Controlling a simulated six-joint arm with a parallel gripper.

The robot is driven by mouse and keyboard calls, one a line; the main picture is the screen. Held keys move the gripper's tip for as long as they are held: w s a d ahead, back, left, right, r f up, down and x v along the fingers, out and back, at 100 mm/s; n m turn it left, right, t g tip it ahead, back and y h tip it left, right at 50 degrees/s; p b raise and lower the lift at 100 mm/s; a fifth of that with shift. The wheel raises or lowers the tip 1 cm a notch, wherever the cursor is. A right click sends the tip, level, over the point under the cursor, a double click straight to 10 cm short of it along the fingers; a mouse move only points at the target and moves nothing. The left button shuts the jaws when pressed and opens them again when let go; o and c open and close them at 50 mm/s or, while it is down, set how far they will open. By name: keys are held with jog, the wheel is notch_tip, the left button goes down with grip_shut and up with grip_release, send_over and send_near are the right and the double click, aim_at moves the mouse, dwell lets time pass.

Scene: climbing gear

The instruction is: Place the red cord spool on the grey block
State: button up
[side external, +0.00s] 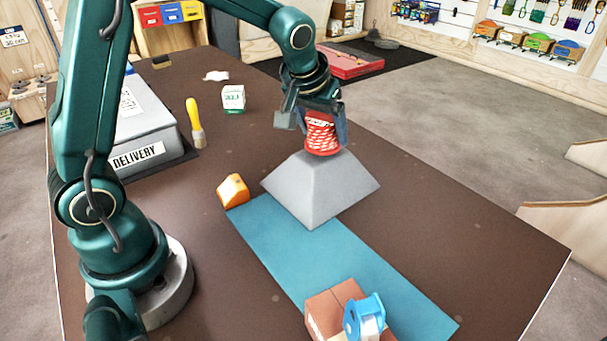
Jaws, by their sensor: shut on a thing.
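The red cord spool (321,136) is a small upright cylinder wound with red and white cord, with a red flange at its bottom. My gripper (322,122) points down and is shut on the spool, one finger on each side. The grey block (320,190) is a flat-topped, slope-sided form on the brown table, partly over the far end of a blue mat. The spool is right over the block's top. I cannot tell whether its bottom flange touches the block or hangs just above it.
An orange block (233,191) lies left of the grey block. A cardboard box (325,312) and a blue spool (364,317) stand at the front of the blue mat (290,245). A grey delivery box (145,135), a yellow-handled tool (195,122) and a small white-green box (233,98) stand farther back left.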

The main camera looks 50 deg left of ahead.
jog(key=shift+f, duration=0.65)
jog(key=o, duration=1.3)
jog(key=shift+f, duration=0.1)
jog(key=shift+c, duration=0.2)
jog(key=v, duration=1.1)
jog(key=s+d+f+m+h, duration=0.1)
jog(key=s+d+m, duration=0.1)
jog(key=s, duration=0.6)
jog(key=s+d+f+m+h, duration=0.1)
jog(key=s+d+f+m, duration=0.1)
jog(key=s, duration=0.6)
jog(key=shift+f+t, duration=0.3)
jog(key=shift+d, duration=0.15)
